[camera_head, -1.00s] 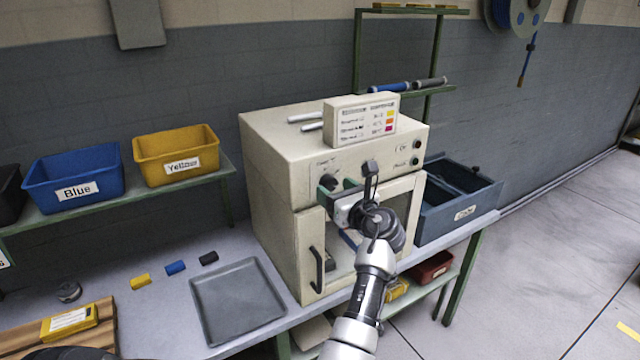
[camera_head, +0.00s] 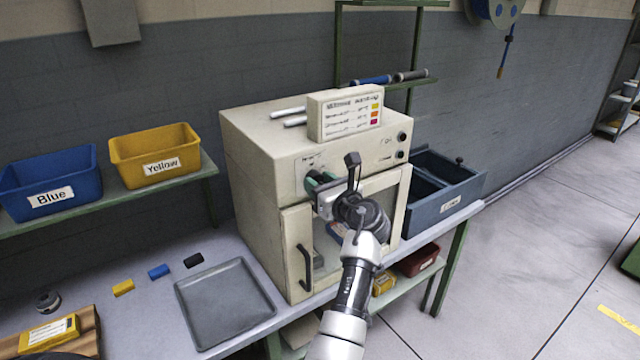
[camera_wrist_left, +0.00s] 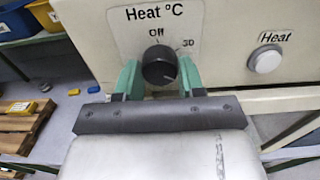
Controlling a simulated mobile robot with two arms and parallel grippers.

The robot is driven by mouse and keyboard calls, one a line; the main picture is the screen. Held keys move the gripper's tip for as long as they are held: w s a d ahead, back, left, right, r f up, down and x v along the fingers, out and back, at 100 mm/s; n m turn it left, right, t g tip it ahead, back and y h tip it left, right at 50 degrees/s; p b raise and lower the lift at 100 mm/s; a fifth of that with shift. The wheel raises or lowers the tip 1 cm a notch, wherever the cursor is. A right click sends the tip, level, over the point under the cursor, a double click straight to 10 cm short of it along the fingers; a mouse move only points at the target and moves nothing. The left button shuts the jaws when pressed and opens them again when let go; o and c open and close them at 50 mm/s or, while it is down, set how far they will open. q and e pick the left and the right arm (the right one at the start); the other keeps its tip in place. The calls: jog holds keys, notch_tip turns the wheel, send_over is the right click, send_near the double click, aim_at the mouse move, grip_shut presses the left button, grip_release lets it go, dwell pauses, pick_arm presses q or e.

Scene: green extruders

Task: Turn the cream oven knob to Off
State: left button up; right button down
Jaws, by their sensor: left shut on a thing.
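The cream oven (camera_head: 255,150) stands on the bench, with a dark round knob on its front panel. In the left wrist view the knob (camera_wrist_left: 160,65) sits under the label "Heat °C", with "Off" above it and "30" at its upper right. A small pale mark shows at the knob's lower right, away from "Off". My left gripper (camera_wrist_left: 159,80) is shut on the knob, with a green finger on each side. In the head view the gripper (camera_head: 319,183) mostly hides the knob. My right gripper is not in view.
A white Heat button (camera_wrist_left: 265,62) is right of the knob. The oven door handle (camera_head: 305,268) is below left. A grey tray (camera_head: 225,335) lies on the bench, left of the oven. A blue-grey bin (camera_head: 450,200) stands to the right. A sign box (camera_head: 345,115) stands on the oven.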

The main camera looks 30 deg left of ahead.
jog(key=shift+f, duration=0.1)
pick_arm(q)
jog(key=n+b, duration=1.5)
jog(key=n, duration=0.7)
jog(key=shift+w+r+n, duration=0.1)
jog(key=shift+r+n, duration=0.05)
jog(key=shift+n, duration=0.25)
jog(key=shift+r+n+b, duration=0.15)
jog(key=shift+n+b, duration=0.35)
jog(key=shift+b, duration=0.05)
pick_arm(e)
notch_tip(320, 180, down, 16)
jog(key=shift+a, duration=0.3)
